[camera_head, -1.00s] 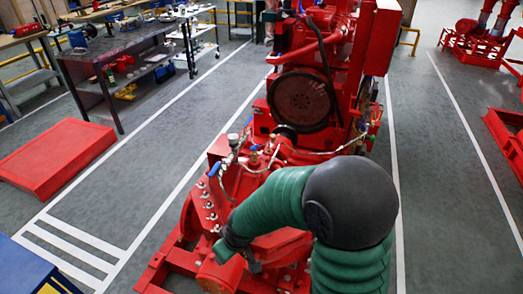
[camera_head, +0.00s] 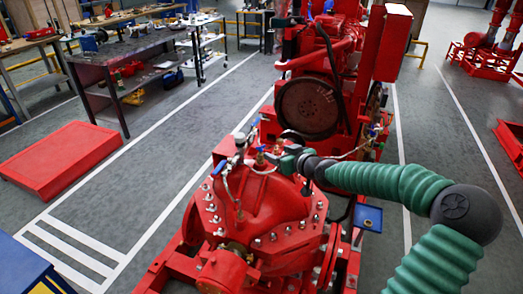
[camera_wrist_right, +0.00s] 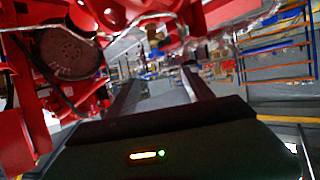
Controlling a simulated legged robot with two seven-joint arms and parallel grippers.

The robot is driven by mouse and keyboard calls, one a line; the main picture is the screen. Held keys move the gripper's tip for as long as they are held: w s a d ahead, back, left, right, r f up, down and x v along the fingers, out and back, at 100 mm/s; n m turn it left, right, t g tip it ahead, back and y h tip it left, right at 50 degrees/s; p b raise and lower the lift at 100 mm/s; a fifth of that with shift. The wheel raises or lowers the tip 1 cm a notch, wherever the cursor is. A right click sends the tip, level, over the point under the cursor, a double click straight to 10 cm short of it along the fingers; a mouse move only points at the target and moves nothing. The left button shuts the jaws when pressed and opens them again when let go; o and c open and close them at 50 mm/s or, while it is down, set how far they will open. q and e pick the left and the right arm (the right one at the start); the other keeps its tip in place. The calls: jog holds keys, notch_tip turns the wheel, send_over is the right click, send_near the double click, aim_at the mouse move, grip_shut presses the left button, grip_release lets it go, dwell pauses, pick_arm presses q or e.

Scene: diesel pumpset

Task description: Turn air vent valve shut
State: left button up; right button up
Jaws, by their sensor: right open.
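Several small valves with blue handles sit on the red pump in the head view. One blue-handled brass valve (camera_head: 260,150) stands on top of the casing, beside the tip of my right gripper (camera_head: 273,157). Another blue handle (camera_head: 218,168) is at the pump's left, and one more (camera_head: 255,122) is farther back. I cannot tell from the pictures which one is the air vent valve. My right arm reaches in from the right. In the right wrist view, the two dark fingers of the right gripper (camera_wrist_right: 162,88) are apart, with nothing seen held. My left gripper is out of view.
The red engine with its large dark wheel (camera_head: 308,107) stands just behind the pump. Pipes and gauges (camera_head: 239,140) crowd the casing top. A workbench (camera_head: 130,60) and a low red platform (camera_head: 60,160) stand at left. Grey floor between them is clear.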

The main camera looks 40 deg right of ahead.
send_near(261, 146)
jog(key=w+d+f, duration=0.1)
jog(key=w+f, duration=0.1)
jog(key=w, duration=0.3)
jog(key=w+f, duration=0.1)
jog(key=shift+w+d+b, duration=0.2)
jog(key=shift+w+b, duration=0.15)
jog(key=shift+b, duration=0.05)
jog(key=shift+w+a, duration=0.1)
jog(key=shift+w, duration=0.3)
jog(key=shift+d+f, duration=0.1)
jog(key=shift+d, duration=0.15)
jog(key=shift+s+d+f, duration=0.1)
jog(key=shift+d+f, duration=0.05)
jog(key=shift+d, duration=0.1)
jog(key=c, duration=0.4)
jog(key=shift+a, duration=0.15)
grip_shut()
